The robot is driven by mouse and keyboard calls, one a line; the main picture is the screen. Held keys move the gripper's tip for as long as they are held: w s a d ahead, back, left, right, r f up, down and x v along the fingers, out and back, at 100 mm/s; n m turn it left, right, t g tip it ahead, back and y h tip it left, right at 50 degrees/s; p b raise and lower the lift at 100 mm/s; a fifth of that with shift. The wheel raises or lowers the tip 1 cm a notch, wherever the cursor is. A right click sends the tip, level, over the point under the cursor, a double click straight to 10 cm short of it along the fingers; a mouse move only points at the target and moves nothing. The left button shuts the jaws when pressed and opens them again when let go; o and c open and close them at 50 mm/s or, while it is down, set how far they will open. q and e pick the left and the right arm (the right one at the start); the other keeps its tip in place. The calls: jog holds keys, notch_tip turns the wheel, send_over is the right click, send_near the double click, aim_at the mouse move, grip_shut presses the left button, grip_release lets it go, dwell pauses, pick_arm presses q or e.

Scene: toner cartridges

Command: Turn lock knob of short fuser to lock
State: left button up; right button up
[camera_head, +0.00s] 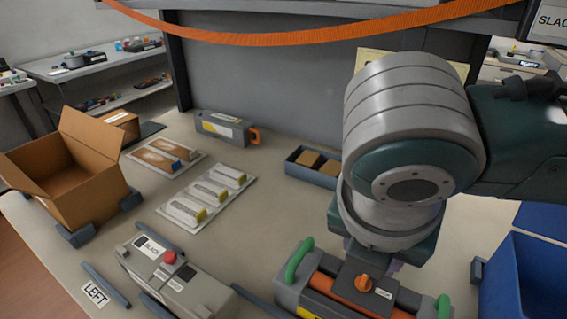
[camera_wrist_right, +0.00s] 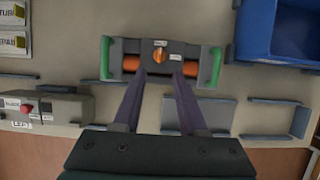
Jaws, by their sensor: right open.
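The fuser (camera_head: 318,284) is a grey unit with green end handles and an orange roller, lying at the front of the bench. Its orange lock knob (camera_head: 365,283) sits on a dark central block with small labels beside it. In the right wrist view the fuser (camera_wrist_right: 205,70) lies ahead, with the knob (camera_wrist_right: 160,56) centred between the finger lines. The labels are too small to read. My right gripper (camera_wrist_right: 160,80) is open and empty, its purple fingers apart on either side of the knob's line. In the head view my right arm mostly hides it. My left gripper is not in view.
A grey device with a red button (camera_head: 170,257) stands left of the fuser. A blue bin (camera_head: 525,275) is at right. An open cardboard box (camera_head: 70,175), a tray of cartridges (camera_head: 225,208) and a small blue tray (camera_head: 312,173) stand farther back. Low rails line the front edge.

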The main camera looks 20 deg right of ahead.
aim_at(365, 279)
jog(key=b+x, duration=0.1)
jog(key=x, duration=0.7)
jog(key=shift+s+a+f+b, duration=0.2)
jog(key=shift+f+b, duration=0.05)
jog(key=shift+b, duration=0.1)
jog(key=shift+w+d+f, duration=0.25)
jog(key=shift+f, duration=0.4)
grip_shut()
